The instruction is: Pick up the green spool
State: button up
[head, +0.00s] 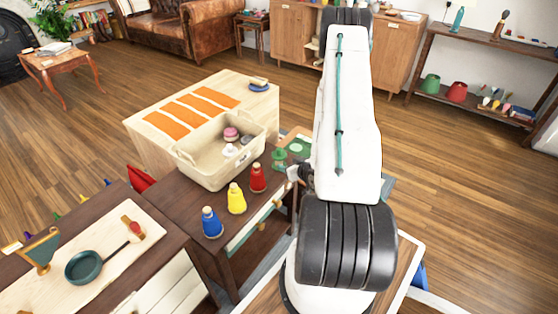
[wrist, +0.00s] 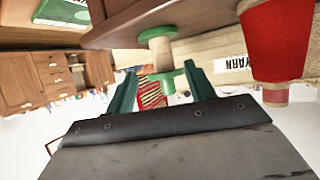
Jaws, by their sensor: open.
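The green spool (head: 279,158) stands on the dark wooden table past the red cone, beside the basket, partly hidden by my arm in the head view. The wrist view is upside down; there the spool (wrist: 160,50) has a pale core between green flanges. My gripper (wrist: 160,70) is open, its two green fingers pointing at the spool. The spool's near flange shows between the fingertips, and I see no finger closed on it. In the head view the gripper is mostly hidden behind my arm.
A red cone (head: 258,178) stands close to the spool and also shows at the right of the wrist view (wrist: 280,45). Yellow (head: 236,199) and blue (head: 212,223) cones stand nearer. A cream YARN basket (head: 205,171) is to the left. A green book (head: 299,147) lies beyond.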

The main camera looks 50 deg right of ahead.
aim_at(279, 160)
jog(key=x, duration=0.7)
jog(key=shift+w, duration=0.45)
jog(key=shift+a, duration=0.1)
jog(key=c, duration=1.1)
